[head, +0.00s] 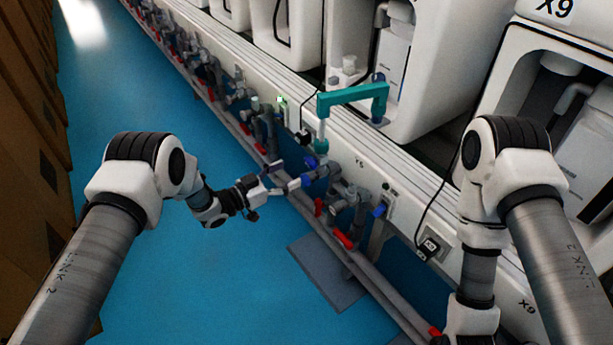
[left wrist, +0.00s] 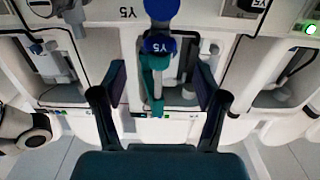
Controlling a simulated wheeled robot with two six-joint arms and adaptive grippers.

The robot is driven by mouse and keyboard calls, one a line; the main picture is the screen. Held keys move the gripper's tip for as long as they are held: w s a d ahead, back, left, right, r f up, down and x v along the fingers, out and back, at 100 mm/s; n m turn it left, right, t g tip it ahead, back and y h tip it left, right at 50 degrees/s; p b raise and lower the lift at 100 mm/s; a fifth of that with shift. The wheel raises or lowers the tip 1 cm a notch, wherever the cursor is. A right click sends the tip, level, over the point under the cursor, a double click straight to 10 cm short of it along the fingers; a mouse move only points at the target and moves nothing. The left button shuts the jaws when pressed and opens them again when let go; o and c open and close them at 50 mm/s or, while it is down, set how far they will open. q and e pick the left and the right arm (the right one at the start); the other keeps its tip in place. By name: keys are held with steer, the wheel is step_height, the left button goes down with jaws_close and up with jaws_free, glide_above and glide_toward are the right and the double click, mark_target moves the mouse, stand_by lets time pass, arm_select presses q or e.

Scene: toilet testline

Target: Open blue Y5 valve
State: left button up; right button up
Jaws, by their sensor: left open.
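The blue Y5 valve (head: 308,180) is on the pipework at the front of the white bench, below the teal pipe. In the left wrist view its blue handle (left wrist: 160,10) is at the top centre, with an upside-down Y5 label beside it. My left gripper (head: 279,180) is open, with its fingers pointing at the valve from the aisle side. In the left wrist view the two fingers of my left gripper (left wrist: 161,78) stand apart, with nothing held between them. I cannot tell whether a fingertip touches the handle. My right gripper is outside the head view.
The teal pipe (head: 350,95) arches above the valve. Red-handled valves (head: 343,238) and grey pipes run along the bench (head: 400,185). A grey plate (head: 328,272) lies on the blue floor (head: 190,270). The aisle left of the bench is clear, with brown boxes along its far-left edge.

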mark_target(307, 164)
arm_select(q)
steer(key=b+x, duration=0.1)
steer(key=x, duration=0.5)
steer(key=shift+f+b, duration=0.1)
steer(key=shift+b, duration=0.3)
steer(key=shift+w+d, duration=0.3)
steer(key=shift+d, duration=0.1)
steer(key=shift+c, duration=0.4)
steer(key=c, duration=1.1)
